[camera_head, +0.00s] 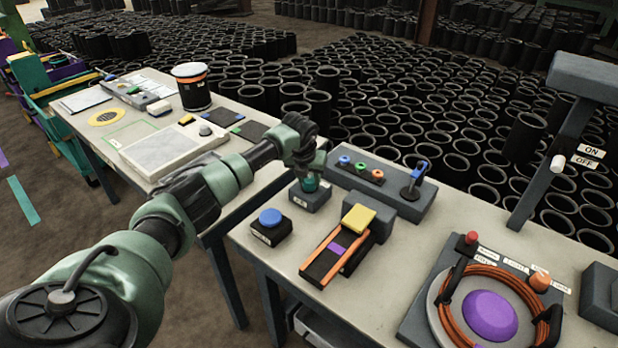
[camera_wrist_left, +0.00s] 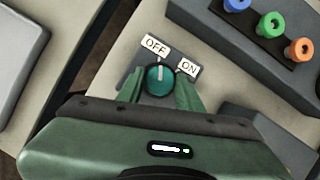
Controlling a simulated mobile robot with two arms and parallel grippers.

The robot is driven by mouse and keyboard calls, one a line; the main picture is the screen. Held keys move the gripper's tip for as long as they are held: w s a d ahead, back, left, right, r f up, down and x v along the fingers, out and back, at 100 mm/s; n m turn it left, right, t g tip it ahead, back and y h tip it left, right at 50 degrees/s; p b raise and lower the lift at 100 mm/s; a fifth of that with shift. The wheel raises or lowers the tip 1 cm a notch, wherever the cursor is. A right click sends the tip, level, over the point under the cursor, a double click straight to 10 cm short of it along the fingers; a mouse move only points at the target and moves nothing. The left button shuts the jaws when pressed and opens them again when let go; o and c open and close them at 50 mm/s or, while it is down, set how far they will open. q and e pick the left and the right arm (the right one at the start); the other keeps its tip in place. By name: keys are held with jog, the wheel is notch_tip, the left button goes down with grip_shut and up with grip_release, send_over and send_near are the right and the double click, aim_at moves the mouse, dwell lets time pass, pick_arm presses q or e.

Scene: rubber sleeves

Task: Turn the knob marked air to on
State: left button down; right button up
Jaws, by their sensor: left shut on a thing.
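A teal knob (camera_wrist_left: 159,80) sits on a small dark box (camera_head: 311,200) on the grey table. In the left wrist view the knob's pale pointer line points up towards the OFF label (camera_wrist_left: 156,44). The ON label (camera_wrist_left: 188,67) is to its right. My left gripper (camera_wrist_left: 162,90) has one finger on each side of the knob and is shut on it. In the head view the left gripper (camera_head: 310,177) comes down over the knob and hides part of it. The word air is not readable. My right gripper is not in view.
Behind the knob stands a grey block with blue, green and orange knobs (camera_head: 361,167) and a blue-topped lever (camera_head: 417,176). A blue button box (camera_head: 271,226) and a yellow-topped slider (camera_head: 341,243) are in front. A purple-centred disc (camera_head: 489,316) lies right.

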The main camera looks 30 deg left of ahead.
pick_arm(q)
jog(key=shift+a+f+m+h+b, duration=0.1)
jog(key=shift+m+h+b, duration=0.2)
jog(key=shift+m+b, duration=0.6)
jog(key=m+h+b, duration=0.1)
jog(key=m+b, duration=0.2)
jog(key=shift+a, duration=0.1)
jog(key=m+h+b, duration=0.2)
jog(key=m+b, duration=0.1)
jog(key=m, duration=0.1)
jog(key=shift+w+b, duration=0.1)
jog(key=shift+b, duration=0.2)
jog(key=shift+a+m+g+h+b, duration=0.1)
jog(key=shift+m+g+h+b, duration=0.3)
jog(key=shift+m+b, duration=0.9)
jog(key=shift+r+m+p, duration=0.2)
jog(key=shift+m+p, duration=0.1)
jog(key=shift+m, duration=0.1)
jog(key=c, duration=0.9)
grip_release()
jog(key=shift+c, duration=0.2)
